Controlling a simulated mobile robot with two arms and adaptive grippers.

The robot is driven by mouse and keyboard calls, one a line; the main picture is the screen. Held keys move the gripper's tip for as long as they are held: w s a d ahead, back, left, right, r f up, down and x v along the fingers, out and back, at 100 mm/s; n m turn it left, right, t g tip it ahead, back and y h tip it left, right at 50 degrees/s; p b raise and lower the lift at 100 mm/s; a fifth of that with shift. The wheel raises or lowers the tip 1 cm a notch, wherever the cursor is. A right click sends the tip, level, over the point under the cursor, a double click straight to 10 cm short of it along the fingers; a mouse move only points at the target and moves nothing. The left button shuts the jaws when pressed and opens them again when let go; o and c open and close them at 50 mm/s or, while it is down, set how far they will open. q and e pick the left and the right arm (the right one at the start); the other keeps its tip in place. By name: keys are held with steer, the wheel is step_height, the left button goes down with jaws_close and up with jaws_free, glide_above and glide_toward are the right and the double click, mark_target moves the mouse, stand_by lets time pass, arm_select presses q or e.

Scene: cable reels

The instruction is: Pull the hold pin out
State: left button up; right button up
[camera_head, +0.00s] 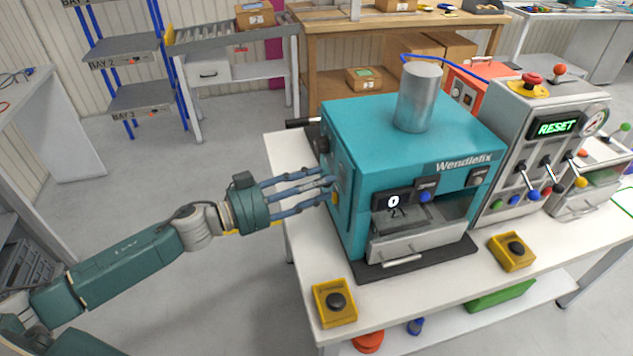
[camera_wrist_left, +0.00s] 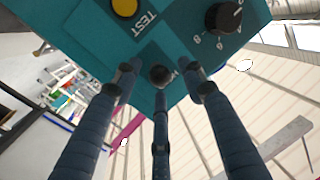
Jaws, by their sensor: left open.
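The teal Wendlefix machine (camera_head: 355,130) stands on the white bench. My left gripper (camera_head: 328,187) is at the machine's left side, fingers pointing at that face. In the left wrist view the open fingers (camera_wrist_left: 158,80) reach around a small dark round knob (camera_wrist_left: 159,74), which looks like the hold pin. The knob lies between the fingertips; I cannot tell whether they touch it. Its label is mostly hidden by a finger. The same face carries a yellow TEST button (camera_wrist_left: 124,6) and a black numbered dial (camera_wrist_left: 224,17). The pin is hidden behind my fingers in the head view.
A black handle (camera_head: 299,122) sticks out of the machine's left side, above and behind my gripper. Yellow button boxes stand at the front (camera_head: 335,303) and right (camera_head: 512,251) of the bench. A grey RESET panel (camera_head: 505,110) stands to the right. Floor left of the bench is clear.

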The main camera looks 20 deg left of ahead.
arm_select(q)
jaws_close()
steer(key=shift+w+a+v, duration=0.1)
steer(key=shift+a+v, duration=0.05)
steer(key=shift+v, duration=0.65)
steer(key=shift+w+a+v, duration=0.1)
steer(key=shift+w+v, duration=0.05)
steer(key=shift+v, duration=0.6)
jaws_free()
steer(key=shift+s+a, duration=0.1)
steer(key=shift+a, duration=0.05)
steer(key=shift+s+a, duration=0.1)
steer(key=shift+s, duration=0.05)
steer(key=v, duration=1.1)
steer(key=shift+s+a, duration=0.25)
steer(key=shift+s, duration=0.05)
